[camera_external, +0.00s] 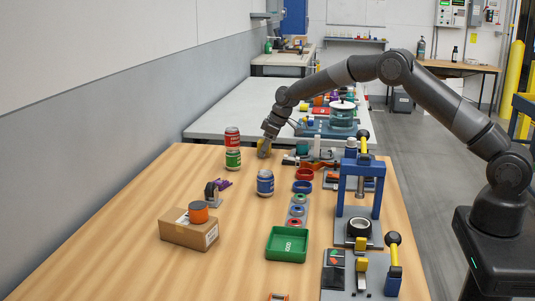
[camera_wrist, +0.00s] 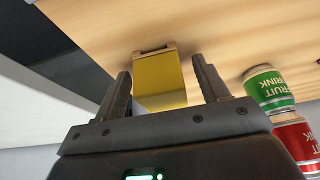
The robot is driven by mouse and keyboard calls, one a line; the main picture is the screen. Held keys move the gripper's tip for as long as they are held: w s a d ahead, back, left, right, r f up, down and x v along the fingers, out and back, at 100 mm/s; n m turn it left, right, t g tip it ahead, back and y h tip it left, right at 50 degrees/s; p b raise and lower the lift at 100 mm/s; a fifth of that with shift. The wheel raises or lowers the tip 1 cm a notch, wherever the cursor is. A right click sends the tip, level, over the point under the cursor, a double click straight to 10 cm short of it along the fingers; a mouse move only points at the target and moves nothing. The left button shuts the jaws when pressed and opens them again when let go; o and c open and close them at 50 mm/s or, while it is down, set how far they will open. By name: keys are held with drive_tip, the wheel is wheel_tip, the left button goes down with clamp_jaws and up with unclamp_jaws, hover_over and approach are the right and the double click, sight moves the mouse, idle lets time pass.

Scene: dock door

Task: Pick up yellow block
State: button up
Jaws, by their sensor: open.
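The yellow block (camera_wrist: 160,80) stands on the wooden table between the two open fingers of my gripper (camera_wrist: 163,92) in the wrist view. A gap shows on each side of it, wider on the right. In the external view the block (camera_external: 263,146) is at the far end of the wooden table, mostly hidden by my gripper (camera_external: 267,147), which reaches down to it from above. The block's lower part and far side are hidden by the fingers and palm.
A red can (camera_external: 232,138) is stacked on a green can (camera_external: 233,159) close to the left of my gripper. A blue can (camera_external: 265,183) stands nearer the camera. A green tray (camera_external: 287,258), a blue press frame (camera_external: 361,169) and a cardboard box (camera_external: 188,235) stand further forward.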

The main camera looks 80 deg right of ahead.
drive_tip(key=c, duration=1.1)
drive_tip(key=shift+r, duration=0.1)
